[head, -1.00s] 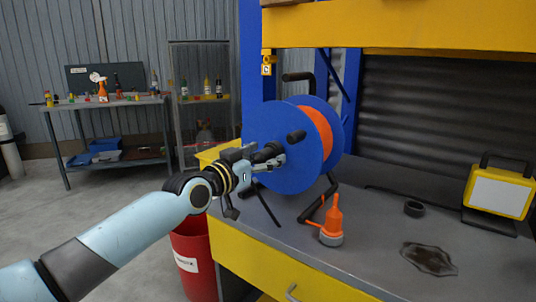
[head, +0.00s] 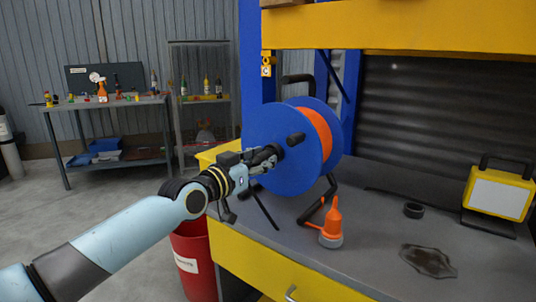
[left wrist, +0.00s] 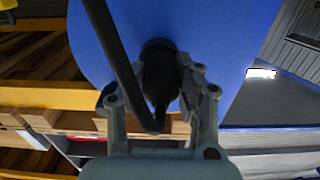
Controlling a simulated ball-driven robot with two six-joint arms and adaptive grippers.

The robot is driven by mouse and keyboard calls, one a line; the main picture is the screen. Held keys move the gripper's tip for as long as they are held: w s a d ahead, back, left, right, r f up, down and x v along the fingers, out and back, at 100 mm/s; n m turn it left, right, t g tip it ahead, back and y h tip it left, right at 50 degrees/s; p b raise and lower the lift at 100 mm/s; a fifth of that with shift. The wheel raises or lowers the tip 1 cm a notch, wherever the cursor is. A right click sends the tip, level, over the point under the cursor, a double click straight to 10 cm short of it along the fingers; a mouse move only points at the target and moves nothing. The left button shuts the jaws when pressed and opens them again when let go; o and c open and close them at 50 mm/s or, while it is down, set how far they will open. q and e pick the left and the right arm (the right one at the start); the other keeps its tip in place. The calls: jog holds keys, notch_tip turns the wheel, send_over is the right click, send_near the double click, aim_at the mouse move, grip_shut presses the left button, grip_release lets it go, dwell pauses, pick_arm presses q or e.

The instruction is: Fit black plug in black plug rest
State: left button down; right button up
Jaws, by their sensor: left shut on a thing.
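My left gripper (head: 268,161) is shut on the black plug (head: 264,153), in front of the blue face of the cable reel (head: 283,176). In the left wrist view the plug (left wrist: 159,72) stands between the two fingers (left wrist: 160,98), its far end against or very close to the blue disc. A black cable (left wrist: 112,55) comes down from the top and bends into the plug's near end. I cannot make out the plug rest; the plug and fingers may cover it. My right gripper is not in view.
A black knob (head: 295,139) sticks out of the reel beside the gripper. An orange oil can (head: 332,224), a black ring (head: 413,210), a dark stain (head: 428,261) and a yellow lamp (head: 498,193) are on the grey bench. A red bin (head: 193,262) stands below the arm.

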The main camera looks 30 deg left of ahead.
aim_at(256, 162)
pick_arm(q)
jog(key=shift+s+r, duration=0.1)
jog(key=shift+s, duration=0.4)
jog(key=shift+s+a+p, duration=0.2)
jog(key=shift+s+p, duration=1.25)
jog(key=shift+s, duration=0.65)
